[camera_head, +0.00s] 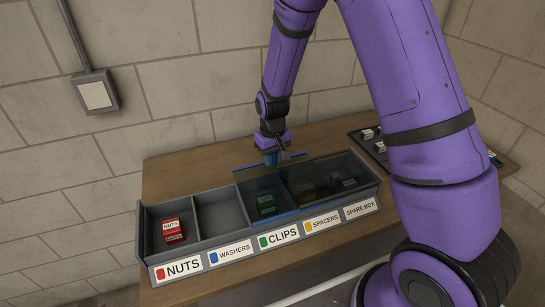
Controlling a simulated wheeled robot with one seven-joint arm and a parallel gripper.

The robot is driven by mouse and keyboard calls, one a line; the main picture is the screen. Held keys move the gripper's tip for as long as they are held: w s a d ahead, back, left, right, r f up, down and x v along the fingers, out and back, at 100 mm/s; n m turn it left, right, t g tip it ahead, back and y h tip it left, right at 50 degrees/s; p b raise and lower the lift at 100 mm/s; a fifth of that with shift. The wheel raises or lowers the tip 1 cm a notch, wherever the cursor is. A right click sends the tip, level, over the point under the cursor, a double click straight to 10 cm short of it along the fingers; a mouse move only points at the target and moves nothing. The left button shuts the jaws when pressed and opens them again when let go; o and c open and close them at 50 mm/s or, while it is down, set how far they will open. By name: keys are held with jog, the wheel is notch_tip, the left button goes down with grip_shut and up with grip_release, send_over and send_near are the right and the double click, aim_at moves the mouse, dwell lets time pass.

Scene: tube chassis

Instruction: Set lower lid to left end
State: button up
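A long grey parts box (141,232) with labelled compartments stands on a wooden table. Dark see-through lid panels (335,172) cover its right part, from CLIPS to SPARE BOX. A blue edge strip (272,217) runs along the front over CLIPS, with more blue along the back. I cannot tell clearly which panel is the lower lid or where the panels overlap. NUTS and WASHERS, at the left end, are uncovered. My gripper (271,158) points down at the back edge of the box, behind CLIPS, at the blue edging. Its fingers are too small and dark to read; contact is unclear.
Red packs (172,230) lie in NUTS; the WASHERS compartment (221,214) looks empty. Green packs (266,203) show under the lid in CLIPS. A dark tray (372,143) with small parts lies back right, partly behind my arm. Bare table (190,170) lies behind the box's left half.

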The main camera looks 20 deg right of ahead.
grip_shut()
jog(key=a, duration=2.5)
jog(key=shift+a, duration=0.35)
jog(key=o, duration=0.7)
grip_release()
jog(key=shift+a, duration=0.1)
jog(key=shift+r, duration=0.1)
notch_tip(320, 180, up, 11)
jog(key=shift+f, duration=0.2)
jog(key=shift+r, duration=0.1)
